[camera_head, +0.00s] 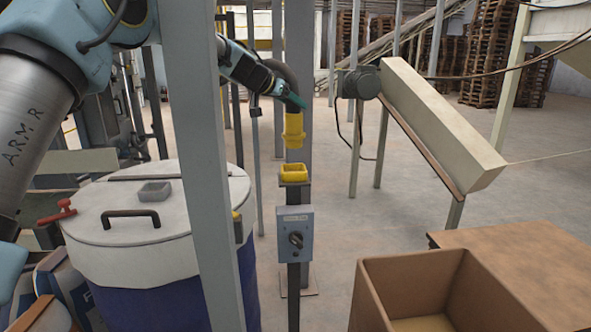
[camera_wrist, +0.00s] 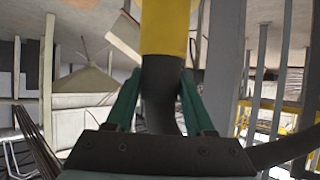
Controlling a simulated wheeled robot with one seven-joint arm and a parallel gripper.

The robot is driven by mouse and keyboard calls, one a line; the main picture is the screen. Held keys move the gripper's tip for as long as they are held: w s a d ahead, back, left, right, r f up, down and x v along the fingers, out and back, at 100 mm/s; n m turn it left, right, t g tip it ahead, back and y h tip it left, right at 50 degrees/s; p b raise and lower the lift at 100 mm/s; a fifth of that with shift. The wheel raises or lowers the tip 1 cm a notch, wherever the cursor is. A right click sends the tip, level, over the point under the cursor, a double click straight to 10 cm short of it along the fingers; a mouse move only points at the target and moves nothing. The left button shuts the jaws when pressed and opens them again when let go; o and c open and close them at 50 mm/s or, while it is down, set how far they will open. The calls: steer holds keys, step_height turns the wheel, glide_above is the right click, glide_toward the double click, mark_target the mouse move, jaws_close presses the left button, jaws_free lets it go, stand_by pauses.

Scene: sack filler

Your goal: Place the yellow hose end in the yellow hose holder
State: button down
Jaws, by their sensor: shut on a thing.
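The yellow hose end (camera_head: 294,131) hangs from a dark hose, its mouth pointing down. In the head view it is just above the yellow hose holder (camera_head: 294,173), a small open-topped cup on a dark post, with a small gap showing between them. My gripper (camera_head: 299,101) is shut on the hose just above the yellow part. In the wrist view the green fingers of my gripper (camera_wrist: 161,95) stand on both sides of the dark hose, and the yellow hose end (camera_wrist: 166,28) sticks out beyond them. The holder cannot be made out in the wrist view.
A grey switch box (camera_head: 293,233) with a knob is on the post below the holder. A grey upright (camera_head: 203,150) stands left, before a lidded blue drum (camera_head: 150,205). A cardboard box (camera_head: 405,275) is at the front right. A sloping chute (camera_head: 435,120) stands behind right.

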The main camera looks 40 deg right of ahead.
mark_target(288, 132)
step_height(288, 132, down, 10)
steer(key=shift+d+r, duration=0.1)
steer(key=shift+r, duration=0.05)
stand_by(0.3)
steer(key=shift+c, duration=1.3)
jaws_free()
steer(key=b+v, duration=0.5)
steer(key=v, duration=0.7)
